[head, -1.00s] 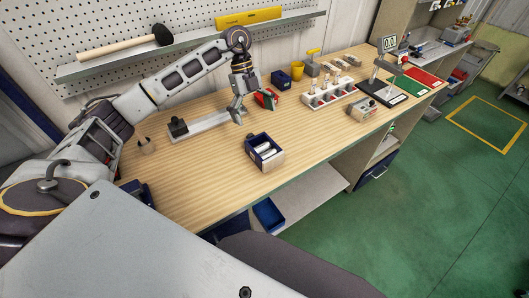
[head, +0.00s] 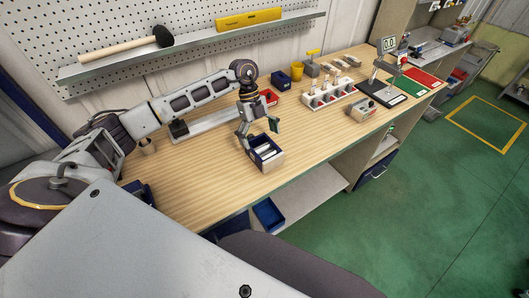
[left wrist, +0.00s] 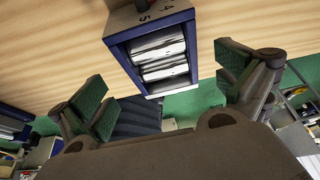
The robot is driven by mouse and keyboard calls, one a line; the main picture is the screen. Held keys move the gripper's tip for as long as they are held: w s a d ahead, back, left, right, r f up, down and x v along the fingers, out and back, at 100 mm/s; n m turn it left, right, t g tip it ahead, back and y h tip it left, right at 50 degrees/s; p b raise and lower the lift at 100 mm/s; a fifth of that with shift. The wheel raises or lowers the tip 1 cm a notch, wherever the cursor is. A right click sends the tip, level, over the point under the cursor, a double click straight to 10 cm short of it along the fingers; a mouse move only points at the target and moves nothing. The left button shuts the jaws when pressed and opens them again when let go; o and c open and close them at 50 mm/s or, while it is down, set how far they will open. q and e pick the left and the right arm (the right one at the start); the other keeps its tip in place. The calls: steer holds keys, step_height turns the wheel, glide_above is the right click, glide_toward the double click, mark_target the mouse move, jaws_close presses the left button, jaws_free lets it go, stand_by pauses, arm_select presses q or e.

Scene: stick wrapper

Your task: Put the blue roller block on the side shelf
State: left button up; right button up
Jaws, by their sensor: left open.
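The blue roller block (head: 266,158) stands on the wooden bench near its front edge, a dark blue frame with pale rollers and lighter side faces. My left gripper (head: 259,132) is open above it, its green-padded fingers spread and partly covering its back in the head view. In the left wrist view the block (left wrist: 158,62) lies between and beyond the open fingers of the left gripper (left wrist: 165,92), and nothing is held. A pale shelf (head: 312,188) shows below the bench's front edge; I cannot tell whether it is the side shelf. My right gripper is out of view.
A blue tray (head: 268,214) sits low under the bench. A red bin (head: 267,97), a yellow cup (head: 297,70), a white rack (head: 328,94) and a small grey box (head: 363,110) stand behind and right. The bench right of the block is clear.

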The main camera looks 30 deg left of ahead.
mark_target(264, 150)
arm_select(q)
steer(key=shift+d+f, duration=0.1)
steer(key=shift+f, duration=0.15)
steer(key=shift+p+x, duration=0.65)
steer(key=shift+x, duration=1.95)
steer(key=shift+w, duration=0.1)
steer(key=shift+c, duration=0.3)
steer(key=shift+r, duration=0.1)
steer(key=c, duration=1.7)
step_height(264, 150, up, 10)
steer(key=b, duration=0.1)
